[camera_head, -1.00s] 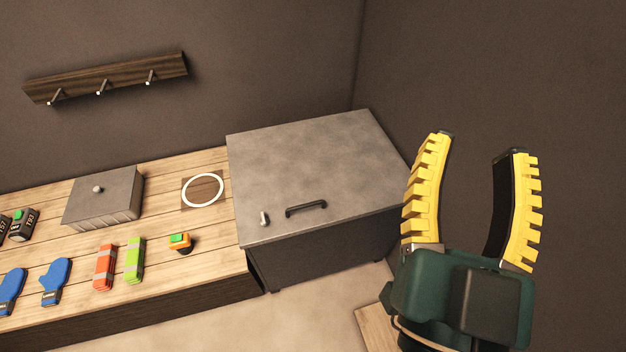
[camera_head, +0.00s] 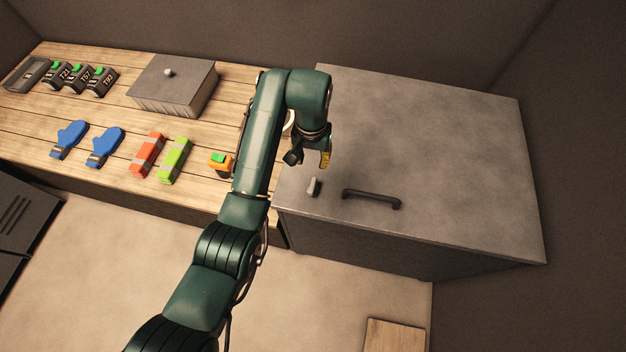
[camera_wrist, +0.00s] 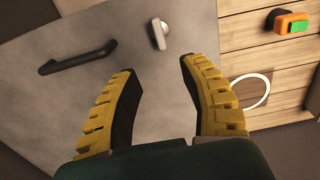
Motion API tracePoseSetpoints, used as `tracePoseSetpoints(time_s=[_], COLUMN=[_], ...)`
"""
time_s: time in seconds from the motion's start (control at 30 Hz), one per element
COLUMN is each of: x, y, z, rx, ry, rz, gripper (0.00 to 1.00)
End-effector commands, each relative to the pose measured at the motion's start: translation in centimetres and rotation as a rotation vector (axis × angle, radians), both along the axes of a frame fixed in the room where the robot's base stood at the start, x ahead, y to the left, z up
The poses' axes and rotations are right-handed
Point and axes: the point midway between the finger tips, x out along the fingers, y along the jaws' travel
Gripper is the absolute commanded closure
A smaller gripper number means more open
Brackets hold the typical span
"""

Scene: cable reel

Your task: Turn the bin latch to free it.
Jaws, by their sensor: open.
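The bin latch (camera_head: 314,187) is a small light-grey knob on the front-left part of the grey bin lid (camera_head: 440,150). It also shows in the wrist view (camera_wrist: 159,34), beyond and between my fingertips. My gripper (camera_head: 310,160) hangs pointing down over the lid's left side, just behind the latch. In the wrist view my gripper (camera_wrist: 155,65) has its two yellow-ribbed fingers spread wide with nothing between them. The fingers are apart from the latch. A dark bar handle (camera_head: 371,198) is on the lid to the right of the latch.
A wooden bench (camera_head: 110,195) adjoins the bin's left side. On it are an orange-and-green device (camera_head: 221,162), green (camera_head: 174,160) and orange (camera_head: 147,155) bundles, blue gloves (camera_head: 104,147) and a grey lidded box (camera_head: 172,84). A white ring (camera_wrist: 250,92) lies near the bin. Most of the lid is clear.

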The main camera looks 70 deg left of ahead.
Motion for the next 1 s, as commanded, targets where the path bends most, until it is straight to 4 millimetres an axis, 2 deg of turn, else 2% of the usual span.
tracePoseSetpoints(time_s=[0.6, 0.8, 1.0], x=[0.1, 0.1, 0.1], y=[-0.2, -0.1, -0.1], z=[-13.7, -15.6, -15.7], rx=[0.000, 0.003, 0.003], ry=[0.000, -0.002, -0.002], rz=[-0.003, -0.004, -0.004], gripper=[0.56, 0.56, 0.56])
